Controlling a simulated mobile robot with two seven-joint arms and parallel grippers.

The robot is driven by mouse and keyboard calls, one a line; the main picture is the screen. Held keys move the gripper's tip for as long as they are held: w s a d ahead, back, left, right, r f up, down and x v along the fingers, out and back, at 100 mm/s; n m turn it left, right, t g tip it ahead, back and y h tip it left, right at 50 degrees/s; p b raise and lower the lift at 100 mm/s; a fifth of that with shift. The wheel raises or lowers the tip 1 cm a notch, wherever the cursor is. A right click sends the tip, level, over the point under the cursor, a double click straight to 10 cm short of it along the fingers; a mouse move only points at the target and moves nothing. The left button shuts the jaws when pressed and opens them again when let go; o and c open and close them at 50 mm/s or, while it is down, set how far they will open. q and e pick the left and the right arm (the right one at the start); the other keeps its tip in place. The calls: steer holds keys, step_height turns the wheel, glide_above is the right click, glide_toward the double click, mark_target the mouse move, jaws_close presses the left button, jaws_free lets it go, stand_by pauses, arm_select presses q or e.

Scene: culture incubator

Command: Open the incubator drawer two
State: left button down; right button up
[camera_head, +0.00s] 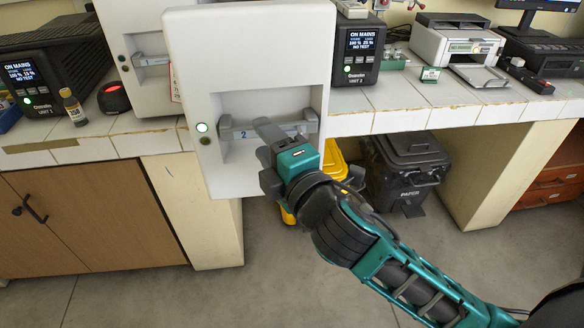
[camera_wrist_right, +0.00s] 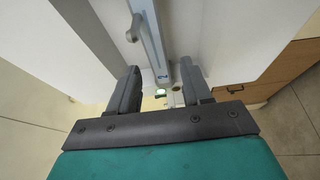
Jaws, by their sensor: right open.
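The front of drawer two (camera_head: 245,60) is a large white panel in the middle of the head view. It has a grey bar handle (camera_head: 232,133) marked "2" in a recess, with a lit green indicator to its left. My right gripper (camera_head: 262,155) is open at the handle, one finger overlapping the bar in the head view. My left gripper is not in view.
Another white unit (camera_head: 125,35) with a similar handle stands to the left. A small bottle (camera_head: 73,108) and a red-lit device (camera_head: 113,98) are on the tiled counter (camera_head: 380,119). A dark bin (camera_head: 408,165) and a yellow object (camera_head: 334,160) stand below. The floor in front is clear.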

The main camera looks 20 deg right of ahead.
steer(key=s+d+p, duration=0.1)
steer(key=s+p, duration=0.1)
steer(key=s, duration=0.9)
steer(key=shift+d+p, duration=0.15)
steer(key=shift+p, duration=0.15)
step_height(320, 180, down, 27)
steer(key=s+d+m+g, duration=0.1)
steer(key=m+g, duration=0.6)
steer(key=m, duration=0.9)
steer(key=shift+s+d+r+m, duration=0.15)
steer(key=shift+s+d+m, duration=0.2)
steer(key=shift+s, duration=0.45)
